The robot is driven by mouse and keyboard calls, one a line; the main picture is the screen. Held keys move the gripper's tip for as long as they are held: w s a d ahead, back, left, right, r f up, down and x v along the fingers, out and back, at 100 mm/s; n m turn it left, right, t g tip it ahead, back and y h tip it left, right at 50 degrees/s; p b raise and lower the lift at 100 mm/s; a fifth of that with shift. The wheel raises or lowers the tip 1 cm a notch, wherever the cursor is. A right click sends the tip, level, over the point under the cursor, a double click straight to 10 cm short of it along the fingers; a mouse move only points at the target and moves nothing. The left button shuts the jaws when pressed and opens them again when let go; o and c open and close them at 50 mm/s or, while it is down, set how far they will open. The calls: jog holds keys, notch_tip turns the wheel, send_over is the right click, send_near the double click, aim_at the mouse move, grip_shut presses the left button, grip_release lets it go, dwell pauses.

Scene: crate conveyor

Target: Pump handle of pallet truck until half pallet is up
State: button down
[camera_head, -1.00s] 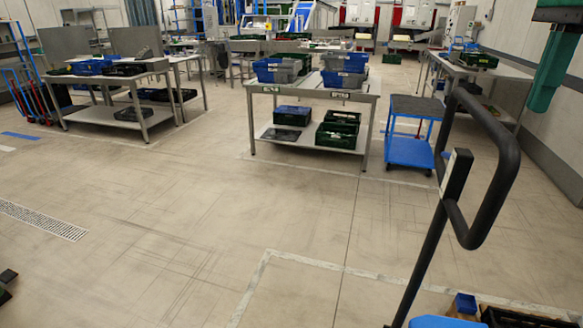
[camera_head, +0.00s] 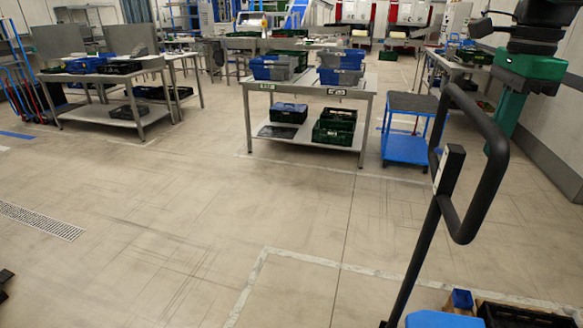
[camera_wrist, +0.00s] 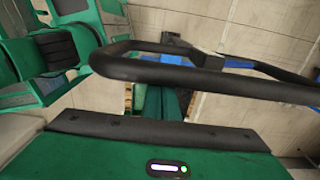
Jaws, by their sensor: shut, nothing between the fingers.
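The pallet truck's handle, a black loop (camera_head: 503,170) on a dark slanting shaft (camera_head: 415,265), stands at the right of the head view. Its loop (camera_wrist: 200,75) crosses the wrist view.
Blue and black crates (camera_head: 525,318) show at the bottom right edge. A blue trolley (camera_head: 408,150) stands behind the handle. A steel table (camera_head: 310,87) with crates is at centre back, another (camera_head: 140,70) at left. The floor between is clear.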

jog(key=w+a+f, duration=0.4)
jog(key=a, duration=1)
jog(key=w+a+f, duration=0.5)
jog(key=a, duration=1)
jog(key=w+a+f, duration=0.4)
jog(key=w+a, duration=0.1)
jog(key=a, duration=0.9)
jog(key=shift+a+f, duration=0.15)
jog(key=shift+f, duration=0.05)
jog(key=s+d+r, duration=0.5)
jog(key=d, duration=1)
jog(key=s+d+r, duration=0.4)
jog(key=s+d, duration=0.1)
jog(key=d, duration=1.1)
jog(key=s+d+r, duration=0.5)
jog(key=d, duration=1)
notch_tip(320, 180, up, 12)
